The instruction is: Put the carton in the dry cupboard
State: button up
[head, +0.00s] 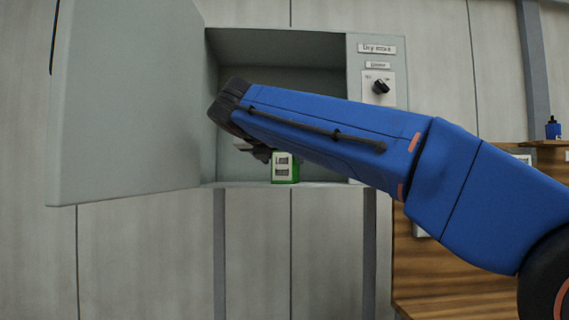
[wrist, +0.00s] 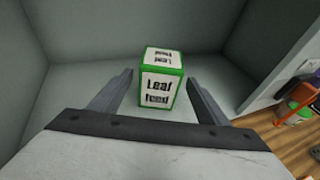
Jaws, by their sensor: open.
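The dry cupboard (head: 280,44) is a grey wall box, and its door (head: 130,100) stands wide open to the left. The carton (head: 286,172), green and white with "Leaf feed" lettering, stands upright on the cupboard floor near the front edge. In the wrist view the carton (wrist: 161,78) sits between and ahead of my open gripper's fingers (wrist: 160,95), with a gap on each side. My gripper (head: 255,150) is inside the cupboard opening, largely hidden behind my blue arm in the head view. Part of the carton's surroundings is hidden by the arm.
A panel with a black rotary knob (head: 380,87) is right of the cupboard opening. A wooden shelf unit (head: 440,270) stands at the lower right, with a blue bottle (head: 552,129) on top. In the wrist view, an orange and green item (wrist: 298,105) is at the right.

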jog(key=v, duration=0.7)
jog(key=shift+s+r, duration=0.1)
jog(key=shift+s, duration=0.05)
dwell(0.3)
